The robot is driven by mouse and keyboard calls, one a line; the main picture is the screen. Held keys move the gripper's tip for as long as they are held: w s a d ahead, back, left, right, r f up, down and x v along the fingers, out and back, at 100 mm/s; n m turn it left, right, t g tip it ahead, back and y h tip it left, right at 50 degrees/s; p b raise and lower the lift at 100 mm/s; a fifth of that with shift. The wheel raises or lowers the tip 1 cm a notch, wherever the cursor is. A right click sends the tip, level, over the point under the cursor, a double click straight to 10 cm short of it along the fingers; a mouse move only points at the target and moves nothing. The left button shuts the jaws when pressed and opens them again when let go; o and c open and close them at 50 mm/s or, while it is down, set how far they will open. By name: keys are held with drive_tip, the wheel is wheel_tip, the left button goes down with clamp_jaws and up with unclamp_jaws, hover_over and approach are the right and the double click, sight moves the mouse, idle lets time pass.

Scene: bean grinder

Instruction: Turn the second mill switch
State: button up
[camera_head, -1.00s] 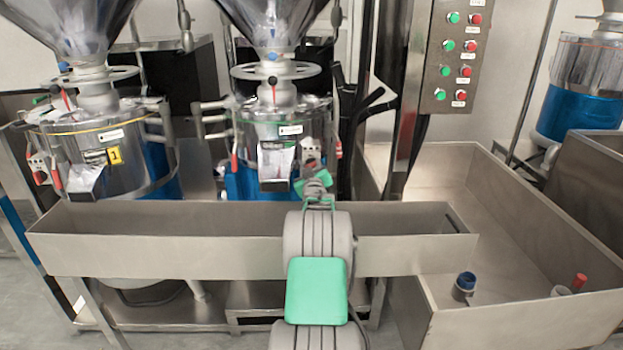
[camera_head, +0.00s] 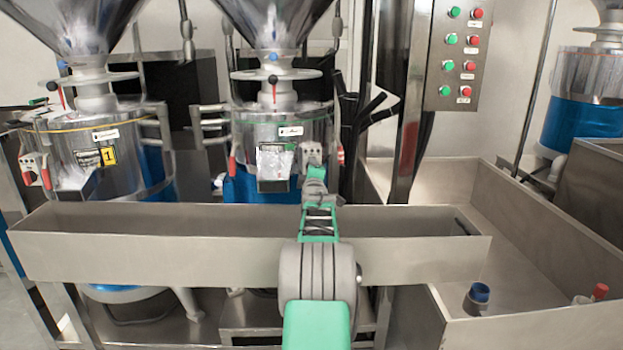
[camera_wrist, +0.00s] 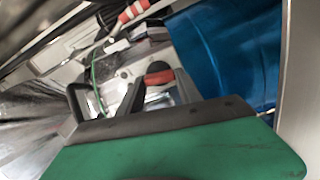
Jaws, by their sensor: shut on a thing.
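The second mill (camera_head: 262,130) is the steel drum with a blue lower part in the middle of the head view. A light grey switch plate (camera_head: 311,153) shows on its right front side, partly hidden by my arm. My gripper (camera_head: 316,172) is at this plate, and its fingers are too small to make out in the head view. In the wrist view, my gripper (camera_wrist: 158,82) has dark fingers on both sides of a red switch knob (camera_wrist: 158,76). It is shut on the knob; the fingers hide part of it.
A long steel trough (camera_head: 150,250) runs in front of the mills, under my arm. The first mill (camera_head: 100,150), marked 1, stands left. A button panel (camera_head: 455,55) hangs at the right. A steel bin (camera_head: 540,320) at lower right holds a blue-topped container (camera_head: 477,297).

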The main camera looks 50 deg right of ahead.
drive_tip(key=shift+f+n+b, duration=0.1)
drive_tip(key=shift+n+b, duration=0.5)
drive_tip(key=shift+n, duration=0.5)
drive_tip(key=o, duration=1.4)
drive_tip(key=p+v, duration=0.1)
drive_tip(key=v, duration=0.6)
drive_tip(key=shift+s+a, duration=0.25)
drive_tip(key=shift+s, duration=0.05)
